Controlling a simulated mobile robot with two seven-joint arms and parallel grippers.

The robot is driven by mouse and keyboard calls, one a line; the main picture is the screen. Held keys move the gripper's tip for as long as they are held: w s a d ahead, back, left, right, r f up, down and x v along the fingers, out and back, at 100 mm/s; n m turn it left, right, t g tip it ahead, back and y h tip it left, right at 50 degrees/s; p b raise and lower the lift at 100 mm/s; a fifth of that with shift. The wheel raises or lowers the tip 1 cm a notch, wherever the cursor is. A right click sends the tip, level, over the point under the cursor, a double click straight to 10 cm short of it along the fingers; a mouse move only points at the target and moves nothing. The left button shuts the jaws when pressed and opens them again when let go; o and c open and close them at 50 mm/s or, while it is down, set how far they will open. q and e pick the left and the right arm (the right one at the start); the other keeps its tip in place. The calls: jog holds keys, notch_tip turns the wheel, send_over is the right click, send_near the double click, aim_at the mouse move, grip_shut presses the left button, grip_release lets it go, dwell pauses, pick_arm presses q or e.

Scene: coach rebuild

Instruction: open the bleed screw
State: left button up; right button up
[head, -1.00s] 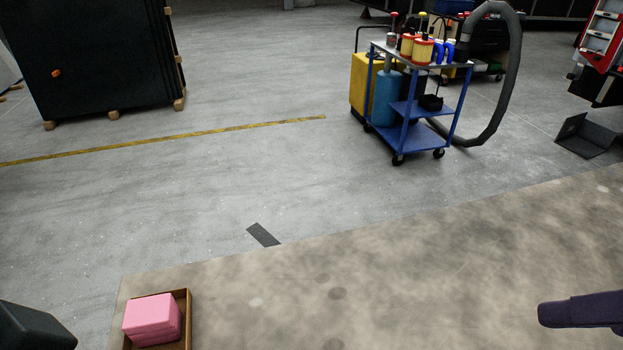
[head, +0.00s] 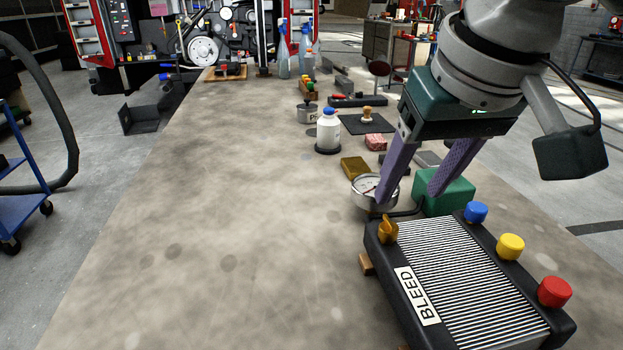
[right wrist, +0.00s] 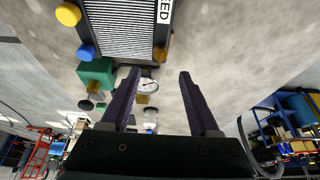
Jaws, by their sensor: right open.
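A black-framed finned radiator (head: 455,270) with a white BLEED label (head: 416,295) lies at the front right of the workbench. The brass bleed screw (head: 388,230) sits at its left far corner, near the label; it also shows in the right wrist view (right wrist: 160,54). My right gripper (head: 410,197) has two purple fingers, open and empty, above the radiator's far end. My left gripper is not in view.
Blue (head: 476,211), yellow (head: 511,246) and red (head: 555,291) caps line the radiator's right side. A round gauge (head: 366,187), green block (head: 450,196) and white bottle (head: 328,130) stand beyond it. The bench's left part is clear.

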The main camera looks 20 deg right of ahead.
aim_at(391, 223)
jog(key=b+x, duration=0.1)
jog(key=x, duration=0.7)
grip_shut()
dwell(0.3)
